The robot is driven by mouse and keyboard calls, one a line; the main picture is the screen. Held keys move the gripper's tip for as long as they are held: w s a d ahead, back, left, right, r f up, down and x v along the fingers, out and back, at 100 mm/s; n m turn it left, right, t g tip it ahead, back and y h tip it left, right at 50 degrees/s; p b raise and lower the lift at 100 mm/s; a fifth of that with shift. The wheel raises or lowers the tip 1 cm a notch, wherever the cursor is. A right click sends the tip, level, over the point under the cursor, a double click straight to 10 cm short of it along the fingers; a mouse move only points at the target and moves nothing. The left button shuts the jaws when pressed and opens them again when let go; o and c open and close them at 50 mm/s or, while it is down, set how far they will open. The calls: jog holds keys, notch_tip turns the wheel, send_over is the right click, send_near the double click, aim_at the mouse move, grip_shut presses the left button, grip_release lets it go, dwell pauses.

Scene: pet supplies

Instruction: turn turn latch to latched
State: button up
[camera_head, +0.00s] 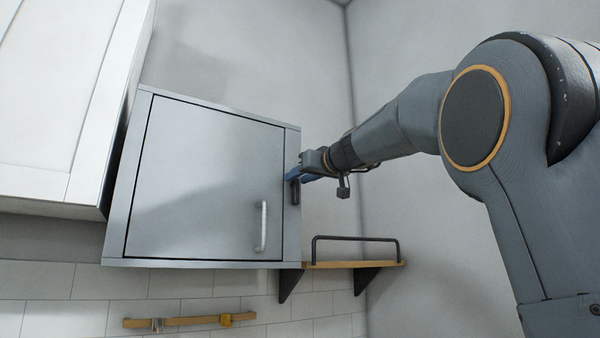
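A grey metal cabinet (205,180) hangs on the wall, and its flat door is closed. A light vertical bar handle (262,227) sits at the door's lower right. A small dark turn latch (295,191) is on the cabinet's right frame strip and appears roughly vertical, pointing down. My gripper (294,174), with blue fingers, is at the upper end of the latch, reaching in from the right. The fingers overlap the latch's top in this view. Whether they touch or grip it cannot be made out, and the finger gap is too small to see.
A wooden shelf (340,265) with a black rail is on the wall below and right of the cabinet. A white cupboard (65,95) is close on the left. A wooden rail (190,320) with small hooks is below. The wall right of the cabinet is bare.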

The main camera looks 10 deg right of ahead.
jog(key=shift+w, duration=0.2)
jog(key=shift+c, duration=0.2)
grip_shut()
